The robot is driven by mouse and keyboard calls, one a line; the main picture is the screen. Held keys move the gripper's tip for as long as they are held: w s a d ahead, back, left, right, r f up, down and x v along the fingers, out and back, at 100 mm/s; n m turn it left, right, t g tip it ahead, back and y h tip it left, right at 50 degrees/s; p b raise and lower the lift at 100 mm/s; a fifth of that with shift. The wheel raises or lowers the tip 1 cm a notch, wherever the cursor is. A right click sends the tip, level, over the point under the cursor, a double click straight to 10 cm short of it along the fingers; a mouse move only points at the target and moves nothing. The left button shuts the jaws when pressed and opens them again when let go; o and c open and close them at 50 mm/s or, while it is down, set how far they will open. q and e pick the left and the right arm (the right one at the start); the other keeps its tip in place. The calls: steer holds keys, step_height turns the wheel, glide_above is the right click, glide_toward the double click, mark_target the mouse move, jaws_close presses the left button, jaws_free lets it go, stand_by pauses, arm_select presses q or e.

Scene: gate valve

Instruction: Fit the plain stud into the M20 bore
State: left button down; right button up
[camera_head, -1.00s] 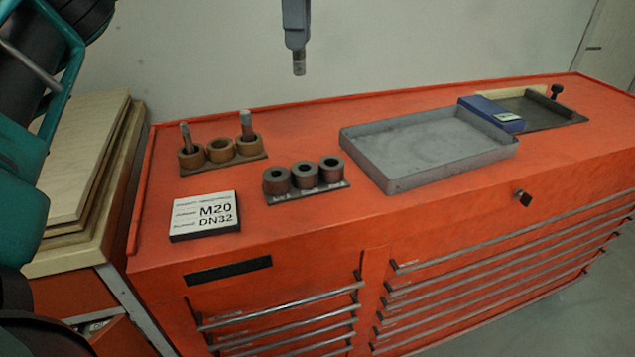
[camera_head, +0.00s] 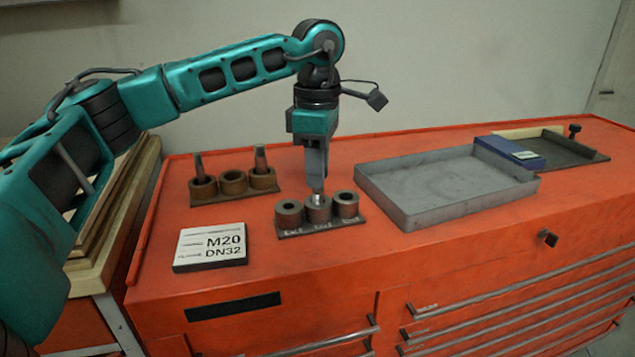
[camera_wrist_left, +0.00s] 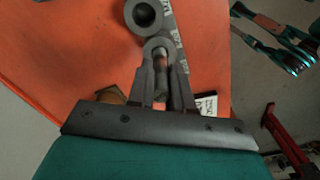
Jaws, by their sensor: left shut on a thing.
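My left gripper (camera_head: 317,188) points straight down over the dark three-bore block (camera_head: 292,232). It is shut on the plain stud (camera_head: 317,199), a short grey metal pin whose lower part shows at the mouth of the middle bore (camera_head: 319,213). I cannot tell how deep the stud sits. The left bore (camera_head: 289,212) and right bore (camera_head: 345,204) look empty. The wrist view shows the stud (camera_wrist_left: 161,65) between the fingers, in line with one bore ring (camera_wrist_left: 158,44). The block's labels are too small to read. My right gripper is not in view.
A brown holder (camera_head: 233,183) behind left has three sockets, two with upright studs. A white sign (camera_head: 210,246) reads M20 DN32. A grey tray (camera_head: 440,190) stands right, with a blue box (camera_head: 510,153) beyond it. The red cabinet top (camera_head: 200,290) is clear in front.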

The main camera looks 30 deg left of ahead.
mark_target(318, 203)
arm_select(q)
steer(key=shift+f, duration=1.3)
steer(key=shift+f, duration=0.2)
steer(key=c, duration=1)
jaws_free()
steer(key=shift+c, duration=0.2)
steer(key=shift+r, duration=0.1)
steer(key=shift+r, duration=0.2)
step_height(318, 203, up, 12)
steer(key=shift+f+p, duration=0.1)
steer(key=shift+p, duration=0.35)
